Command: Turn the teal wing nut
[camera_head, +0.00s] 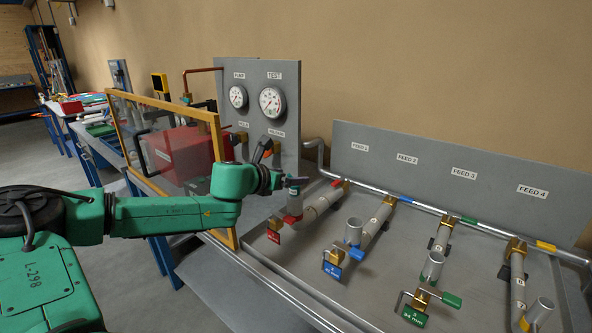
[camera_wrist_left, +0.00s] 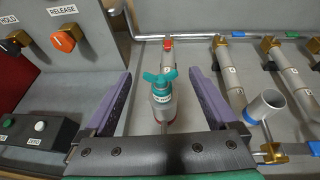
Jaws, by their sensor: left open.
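The teal wing nut (camera_wrist_left: 160,82) shows in the left wrist view, on top of a short upright grey pipe (camera_wrist_left: 162,107) with a red ring at its foot. My left gripper (camera_head: 292,180) is open, with its purple fingers standing apart on either side of the wing nut. A gap shows between the nut and each finger in the left wrist view. My right gripper is in neither view.
A grey panel with two gauges (camera_head: 271,102) stands behind the gripper. An orange-framed clear screen (camera_head: 220,190) is close to my left arm.

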